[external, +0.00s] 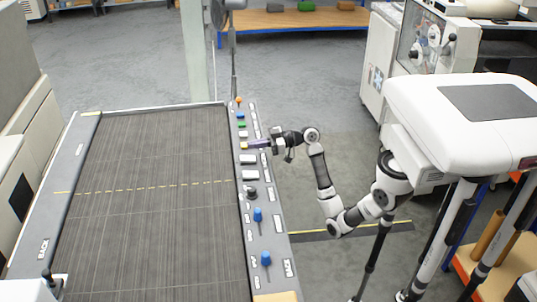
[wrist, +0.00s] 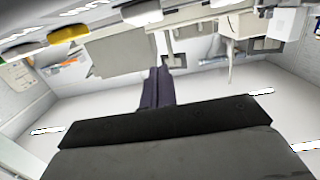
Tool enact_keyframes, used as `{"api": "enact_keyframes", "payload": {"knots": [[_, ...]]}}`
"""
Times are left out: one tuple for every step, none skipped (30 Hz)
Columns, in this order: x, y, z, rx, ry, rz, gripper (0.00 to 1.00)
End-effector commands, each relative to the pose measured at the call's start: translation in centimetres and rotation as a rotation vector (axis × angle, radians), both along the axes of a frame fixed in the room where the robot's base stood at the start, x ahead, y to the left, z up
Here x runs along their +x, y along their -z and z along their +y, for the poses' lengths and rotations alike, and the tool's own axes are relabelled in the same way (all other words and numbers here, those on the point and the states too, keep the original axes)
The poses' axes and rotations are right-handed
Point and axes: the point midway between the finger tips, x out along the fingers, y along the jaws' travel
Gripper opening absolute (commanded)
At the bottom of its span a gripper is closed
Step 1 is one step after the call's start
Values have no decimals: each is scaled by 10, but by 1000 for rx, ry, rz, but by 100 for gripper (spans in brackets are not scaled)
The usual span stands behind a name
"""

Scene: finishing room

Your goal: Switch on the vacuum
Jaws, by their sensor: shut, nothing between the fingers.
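A long control panel (external: 270,220) runs along the right edge of a large dark cutting table (external: 150,200). It carries several buttons and levers: an orange knob (external: 239,101), a blue button (external: 240,115), a green button (external: 242,125), white rocker-like switches (external: 249,174) and blue levers (external: 258,215). Which one belongs to the vacuum cannot be read. My gripper (external: 251,144) is shut and empty over the panel, near the white switches; contact cannot be told. In the wrist view, my gripper (wrist: 157,75) shows shut fingers pointing away, with a yellow part (wrist: 68,33) at upper left.
A post (external: 234,60) stands at the panel's far end. A blue-framed bench (external: 290,20) is at the back, and a grey-white machine (external: 420,50) at the back right. The floor (external: 310,80) between them is open.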

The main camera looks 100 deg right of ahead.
Motion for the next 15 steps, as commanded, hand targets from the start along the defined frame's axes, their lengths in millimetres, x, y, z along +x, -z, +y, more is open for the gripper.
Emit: {"api": "enact_keyframes", "payload": {"knots": [[11, -1, 1, 2, -3, 3, 0], [17, -1, 1, 1, -4, 2, 0], [14, 10, 0, 7, 1, 4, 0], [14, 15, 0, 5, 1, 3, 0], [15, 19, 0, 6, 2, 4, 0], [15, 24, 0, 4, 1, 4, 0], [16, 27, 0, 4, 1, 4, 0], [17, 30, 0, 4, 1, 3, 0], [17, 34, 0, 2, 1, 3, 0], [17, 36, 0, 2, 1, 3, 0], [18, 37, 0, 2, 1, 2, 0], [18, 39, 0, 1, 1, 2, 0], [18, 40, 0, 1, 1, 2, 0], [18, 41, 0, 0, 1, 2, 0], [18, 41, 0, 0, 1, 1, 0]]}}
